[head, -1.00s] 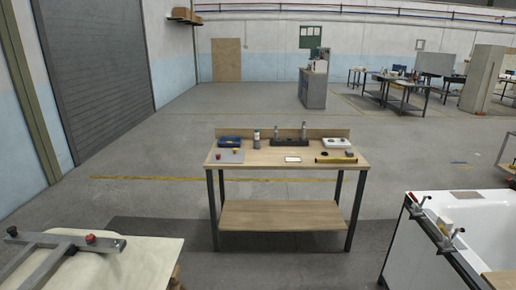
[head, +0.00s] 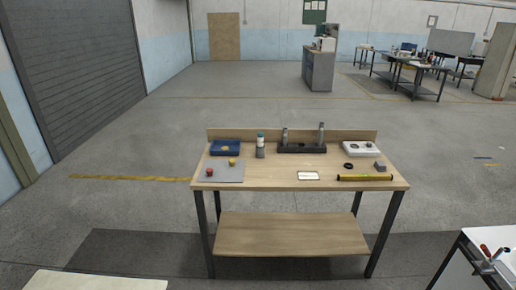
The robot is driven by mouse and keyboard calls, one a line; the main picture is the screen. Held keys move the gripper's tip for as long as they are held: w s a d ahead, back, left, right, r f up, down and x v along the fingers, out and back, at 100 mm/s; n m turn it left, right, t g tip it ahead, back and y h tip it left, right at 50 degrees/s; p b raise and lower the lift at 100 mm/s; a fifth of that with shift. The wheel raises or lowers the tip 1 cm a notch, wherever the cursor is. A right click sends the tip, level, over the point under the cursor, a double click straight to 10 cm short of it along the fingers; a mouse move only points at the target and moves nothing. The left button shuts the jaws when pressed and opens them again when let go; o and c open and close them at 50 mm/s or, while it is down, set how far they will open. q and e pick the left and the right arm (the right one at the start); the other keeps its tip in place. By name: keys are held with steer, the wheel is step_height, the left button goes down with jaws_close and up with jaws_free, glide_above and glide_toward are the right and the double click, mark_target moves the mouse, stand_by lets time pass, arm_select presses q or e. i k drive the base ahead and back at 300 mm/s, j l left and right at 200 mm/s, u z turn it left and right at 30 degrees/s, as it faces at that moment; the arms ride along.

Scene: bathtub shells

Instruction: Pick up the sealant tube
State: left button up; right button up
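The workbench (head: 300,180) stands ahead with small items on its top. Two upright grey tube-like items (head: 321,133) stand in a black holder (head: 302,149) at the back of the top. I cannot tell for certain which of these is the sealant tube. Neither of my grippers is in view.
On the top are a blue box (head: 225,147), grey plate (head: 224,172), white box (head: 359,148), yellow bar (head: 364,177) and white card (head: 308,176). A pale panel (head: 95,281) and white tub (head: 490,240) flank the front. The floor between is clear.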

mark_target(260, 134)
steer(key=i+u, duration=0.2)
steer(key=u, duration=3.4)
steer(key=z, duration=3.65)
steer(key=i+l+u, duration=0.35)
steer(key=i+l, duration=0.05)
steer(key=i, duration=0.05)
